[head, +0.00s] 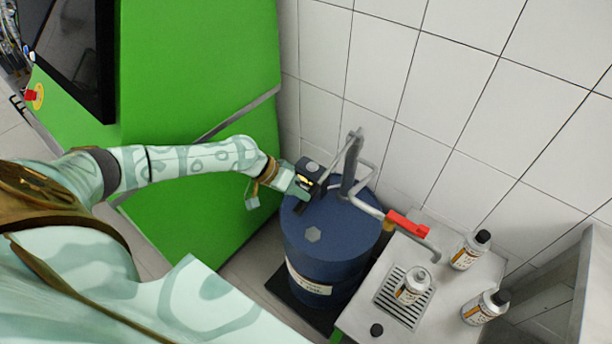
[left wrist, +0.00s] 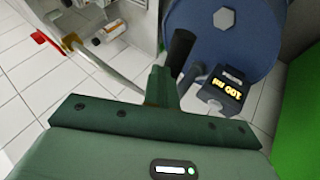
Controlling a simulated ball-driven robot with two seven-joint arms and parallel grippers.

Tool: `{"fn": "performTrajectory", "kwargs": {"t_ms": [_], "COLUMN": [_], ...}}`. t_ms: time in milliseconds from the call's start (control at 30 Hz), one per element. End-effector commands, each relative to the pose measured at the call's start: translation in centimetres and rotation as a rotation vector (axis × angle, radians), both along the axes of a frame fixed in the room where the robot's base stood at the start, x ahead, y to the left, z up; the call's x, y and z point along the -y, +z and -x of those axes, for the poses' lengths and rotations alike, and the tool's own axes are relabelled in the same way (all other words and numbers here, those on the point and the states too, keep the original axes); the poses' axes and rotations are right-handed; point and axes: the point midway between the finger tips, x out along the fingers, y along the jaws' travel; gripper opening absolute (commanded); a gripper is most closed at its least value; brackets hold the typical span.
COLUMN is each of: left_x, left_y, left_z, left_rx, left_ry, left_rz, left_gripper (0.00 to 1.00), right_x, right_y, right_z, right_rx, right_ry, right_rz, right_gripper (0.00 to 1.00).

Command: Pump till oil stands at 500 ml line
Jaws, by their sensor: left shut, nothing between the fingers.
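The blue drum (head: 335,255) stands upright with a grey hand pump (head: 351,165) on its lid; its lever slopes down left towards my left gripper (head: 302,188). In the left wrist view my left gripper (left wrist: 160,82) is shut and empty, close beside a black grip (left wrist: 182,48); contact cannot be told. A black meter (head: 310,168) sits near the gripper; in the left wrist view its yellow display (left wrist: 228,87) seems to read 100 ml. A spout with a red part (head: 407,223) reaches right over the bench. A white bottle (head: 411,286) stands on the grate; its oil level is not visible.
A black cap (head: 377,330) lies in front. A green cabinet (head: 200,75) stands left, a tiled wall (head: 440,100) behind.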

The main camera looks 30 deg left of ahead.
Motion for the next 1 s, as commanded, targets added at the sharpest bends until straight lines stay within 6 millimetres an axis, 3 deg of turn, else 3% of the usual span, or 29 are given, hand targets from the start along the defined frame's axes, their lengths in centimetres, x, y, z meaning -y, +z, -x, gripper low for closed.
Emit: {"fn": "performTrajectory", "kwargs": {"t_ms": [367, 1000], "left_x": [0.0, 0.0], "left_y": [0.2, 4.1], "left_z": [0.1, -0.4], "left_rx": [-0.003, 0.001], "left_ry": [-0.001, 0.0], "left_rz": [-0.002, 0.0], "left_gripper": [0.0, 0.0], "right_x": [0.0, 0.0], "right_y": [0.2, 3.2], "right_z": [0.0, -0.4], "right_rx": [0.001, 0.009], "right_ry": [0.0, 0.0], "right_rz": [0.0, 0.0], "right_gripper": [0.88, 0.88]}}
